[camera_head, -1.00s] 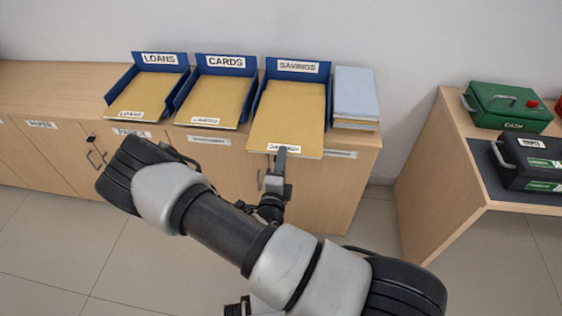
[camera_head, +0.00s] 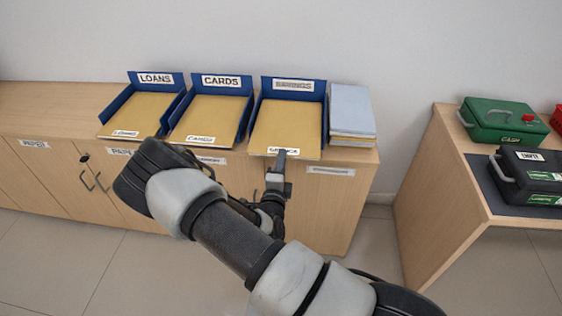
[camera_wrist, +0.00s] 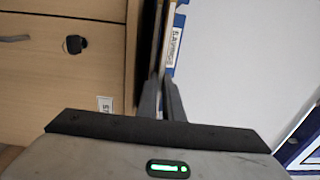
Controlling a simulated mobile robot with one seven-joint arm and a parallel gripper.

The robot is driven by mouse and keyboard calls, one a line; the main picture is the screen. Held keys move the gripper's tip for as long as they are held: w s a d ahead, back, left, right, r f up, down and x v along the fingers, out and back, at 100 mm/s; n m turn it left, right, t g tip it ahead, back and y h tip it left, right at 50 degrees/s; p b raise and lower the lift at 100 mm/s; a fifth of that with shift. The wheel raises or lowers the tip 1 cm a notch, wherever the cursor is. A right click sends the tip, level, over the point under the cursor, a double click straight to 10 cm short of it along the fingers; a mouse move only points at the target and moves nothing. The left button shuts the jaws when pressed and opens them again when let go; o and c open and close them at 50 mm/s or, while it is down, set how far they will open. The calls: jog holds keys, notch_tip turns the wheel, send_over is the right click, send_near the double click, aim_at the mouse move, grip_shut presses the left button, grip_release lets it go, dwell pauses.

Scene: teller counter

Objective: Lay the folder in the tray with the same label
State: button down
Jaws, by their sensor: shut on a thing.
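The tan folder (camera_head: 288,122) lies flat in the rightmost blue tray (camera_head: 322,108), between its side walls. Its front edge reaches about the cabinet's front edge. The tray's back label is blurred now but read SAVINGS a second ago; the folder's small front label is too blurred to read surely. My gripper (camera_head: 281,155) is at the middle of the folder's front edge, shut on it. In the wrist view my gripper's fingers (camera_wrist: 168,92) come together at a thin edge, beside a sideways label that seems to read SAVINGS. Most of the folder is hidden there.
The LOANS tray (camera_head: 181,97) and CARDS tray (camera_head: 247,112) stand to the left, each holding a tan folder. A stack of pale blue and tan folders (camera_head: 352,108) stands close on the right. A side table holds a green cash box (camera_head: 503,122) and a black box (camera_head: 530,170).

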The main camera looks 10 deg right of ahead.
dwell(0.4)
jog(key=c, duration=1.8)
grip_release()
jog(key=shift+c, duration=0.2)
jog(key=shift+s, duration=0.15)
jog(key=p+v, duration=0.1)
jog(key=v, duration=1.6)
